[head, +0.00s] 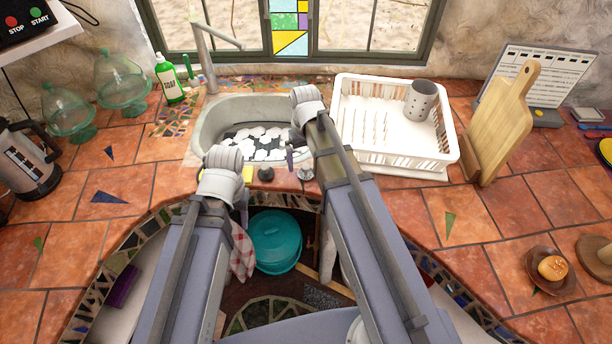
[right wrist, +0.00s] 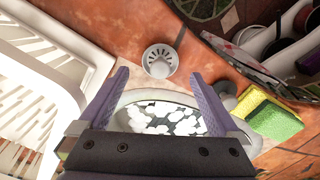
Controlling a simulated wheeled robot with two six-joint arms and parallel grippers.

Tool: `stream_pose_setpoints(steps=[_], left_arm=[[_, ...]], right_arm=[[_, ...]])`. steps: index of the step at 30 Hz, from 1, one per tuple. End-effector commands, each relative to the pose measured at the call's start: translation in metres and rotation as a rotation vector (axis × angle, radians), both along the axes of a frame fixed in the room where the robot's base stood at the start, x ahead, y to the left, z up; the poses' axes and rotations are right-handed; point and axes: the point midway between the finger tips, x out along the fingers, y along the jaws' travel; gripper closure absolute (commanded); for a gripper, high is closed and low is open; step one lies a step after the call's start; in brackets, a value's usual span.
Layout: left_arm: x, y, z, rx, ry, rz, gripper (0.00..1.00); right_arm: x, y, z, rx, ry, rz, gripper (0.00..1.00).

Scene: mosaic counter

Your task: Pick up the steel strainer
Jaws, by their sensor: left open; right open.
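The steel strainer (right wrist: 158,62), a small round slotted metal disc with a pale knob and a thin strip or handle beside it, lies on the tiled counter by the sink's near rim. It also shows in the head view (head: 305,174). My right gripper (right wrist: 157,78) is open and empty, with the strainer ahead between its two finger tips, apart from them. In the head view my right gripper (head: 290,155) hangs over the sink's near right side. My left gripper (head: 241,192) is left of it, near the counter's front edge; its fingers are mostly hidden by my arm.
A yellow-green sponge (right wrist: 272,118) and a small round knob (head: 265,173) sit left of the strainer. A cutting board (head: 505,120) leans further right.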

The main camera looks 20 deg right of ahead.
Motion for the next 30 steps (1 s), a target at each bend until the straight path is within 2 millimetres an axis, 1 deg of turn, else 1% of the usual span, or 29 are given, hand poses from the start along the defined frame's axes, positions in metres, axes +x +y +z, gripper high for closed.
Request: stream_pose_setpoints(steps=[1,6,9,16,30], left_arm=[[0.0,0.0,-0.014,0.0,0.0,0.0,0.5],[0.0,0.0,-0.033,0.0,0.0,0.0,0.5],[0.0,0.0,-0.036,0.0,0.0,0.0,0.5],[0.0,0.0,-0.034,0.0,0.0,0.0,0.5],[0.0,0.0,-0.034,0.0,0.0,0.0,0.5]], right_arm=[[-0.002,0.0,-0.014,0.0,0.0,0.0,0.02],[-0.002,-0.001,-0.033,0.0,0.0,0.0,0.02],[-0.002,-0.001,-0.036,0.0,0.0,0.0,0.02],[-0.002,0.0,-0.034,0.0,0.0,0.0,0.03],[-0.002,0.0,-0.034,0.0,0.0,0.0,0.56]])
